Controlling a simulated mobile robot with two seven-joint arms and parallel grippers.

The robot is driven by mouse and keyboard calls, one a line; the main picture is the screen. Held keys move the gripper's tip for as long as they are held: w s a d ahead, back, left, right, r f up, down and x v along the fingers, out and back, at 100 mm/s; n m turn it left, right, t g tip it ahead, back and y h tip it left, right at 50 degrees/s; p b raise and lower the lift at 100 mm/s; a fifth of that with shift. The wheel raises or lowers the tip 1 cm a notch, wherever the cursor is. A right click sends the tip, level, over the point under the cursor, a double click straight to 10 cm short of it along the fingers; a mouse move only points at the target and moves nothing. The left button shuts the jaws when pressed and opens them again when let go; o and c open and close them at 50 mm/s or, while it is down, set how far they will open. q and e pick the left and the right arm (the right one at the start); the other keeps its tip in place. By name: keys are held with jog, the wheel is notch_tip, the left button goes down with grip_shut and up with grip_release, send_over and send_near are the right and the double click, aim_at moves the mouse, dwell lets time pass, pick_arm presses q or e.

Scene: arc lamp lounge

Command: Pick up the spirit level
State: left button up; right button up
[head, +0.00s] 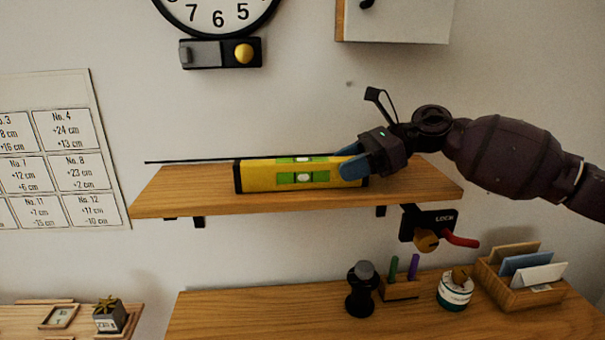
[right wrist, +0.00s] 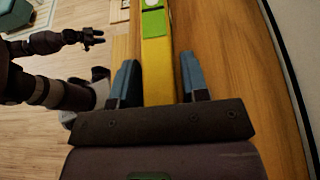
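The spirit level (head: 260,177) is a yellow bar with green vial windows and dark end caps. It lies along the wooden wall shelf (head: 190,190). My right gripper (head: 352,166) is at the level's right part in the head view. In the right wrist view its two blue fingers stand open on either side of the yellow bar (right wrist: 158,85), with a small gap on each side. My left gripper (right wrist: 93,37) shows small at the left of the right wrist view, away from the level, its fingers apart and empty.
A thin dark rod (head: 190,161) lies behind the level. A lock box (head: 425,225) hangs below the shelf's right end. The lower shelf (head: 250,310) holds a dark stamp-like item (head: 361,290), a pen holder (head: 400,290) and a card box (head: 515,285).

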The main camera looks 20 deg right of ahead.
grip_shut()
jog(key=shift+s+r, duration=0.2)
jog(key=shift+r, duration=0.25)
notch_tip(320, 180, up, 11)
jog(key=s+a, duration=0.2)
jog(key=s, duration=0.7)
jog(key=s+a+p, duration=0.1)
jog(key=s+a, duration=0.2)
jog(key=s, duration=0.7)
jog(key=shift+f, duration=0.2)
